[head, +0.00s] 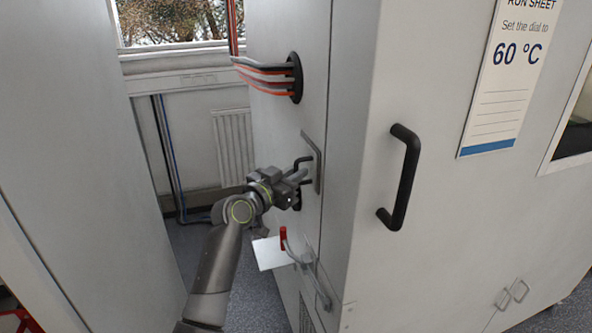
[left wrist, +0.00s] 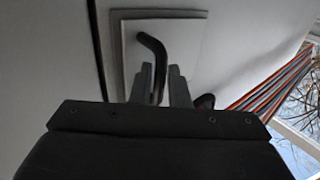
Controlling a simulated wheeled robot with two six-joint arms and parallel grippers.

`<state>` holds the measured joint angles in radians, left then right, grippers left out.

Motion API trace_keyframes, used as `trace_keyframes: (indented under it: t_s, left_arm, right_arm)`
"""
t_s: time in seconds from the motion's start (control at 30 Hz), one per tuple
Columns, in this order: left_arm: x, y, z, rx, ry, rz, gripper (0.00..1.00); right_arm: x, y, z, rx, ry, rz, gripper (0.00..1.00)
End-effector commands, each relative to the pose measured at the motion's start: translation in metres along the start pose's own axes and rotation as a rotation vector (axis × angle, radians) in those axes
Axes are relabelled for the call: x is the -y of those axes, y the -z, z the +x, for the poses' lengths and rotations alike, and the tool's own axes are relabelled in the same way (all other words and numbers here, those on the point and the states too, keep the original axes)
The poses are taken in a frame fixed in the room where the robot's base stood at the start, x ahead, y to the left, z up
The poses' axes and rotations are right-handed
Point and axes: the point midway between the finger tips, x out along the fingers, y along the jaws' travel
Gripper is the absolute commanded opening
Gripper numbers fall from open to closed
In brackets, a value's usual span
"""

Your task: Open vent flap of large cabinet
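The vent flap (head: 317,168) is a small grey plate on the narrow side of the large cabinet (head: 345,60). It carries a bent black handle (head: 303,161). In the left wrist view the flap (left wrist: 192,30) is a pale rectangle, with its handle (left wrist: 153,48) running down between my fingers. My left gripper (head: 304,175) is at the handle, its fingers (left wrist: 160,88) apart on either side of it. I cannot tell whether they press on it. Whether the flap stands ajar is unclear. My right gripper is not in view.
Cables (head: 268,75) enter a black port (head: 295,78) above the flap. A red-handled lever (head: 284,238) and a white tag (head: 270,253) are below it. A big black door handle (head: 402,178) is on the front. Another pale cabinet (head: 60,120) bounds the narrow aisle at left.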

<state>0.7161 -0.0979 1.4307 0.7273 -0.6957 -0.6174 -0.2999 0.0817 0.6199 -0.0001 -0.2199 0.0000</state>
Motion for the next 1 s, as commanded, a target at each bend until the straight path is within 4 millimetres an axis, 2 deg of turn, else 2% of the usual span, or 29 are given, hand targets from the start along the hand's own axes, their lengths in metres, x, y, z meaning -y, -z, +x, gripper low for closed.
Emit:
trace_keyframes:
  t_s: [0.4, 0.53, 0.83, 1.0]
  left_arm:
    - [-0.0003, 0.0002, 0.0054, -0.001, 0.000, 0.000, 0.15]
    - [-0.0002, 0.0001, 0.0053, -0.001, 0.000, 0.000, 0.00]
    - [0.0003, -0.0004, 0.0049, 0.000, 0.000, 0.000, 0.00]
    - [0.0060, -0.0027, 0.0007, 0.001, -0.008, 0.002, 0.00]
  right_arm:
    - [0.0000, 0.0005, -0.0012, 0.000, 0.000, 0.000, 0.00]
    - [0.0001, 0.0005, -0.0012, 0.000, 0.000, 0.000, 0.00]
    - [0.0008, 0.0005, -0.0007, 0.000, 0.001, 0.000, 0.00]
    - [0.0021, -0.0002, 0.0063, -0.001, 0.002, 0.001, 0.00]
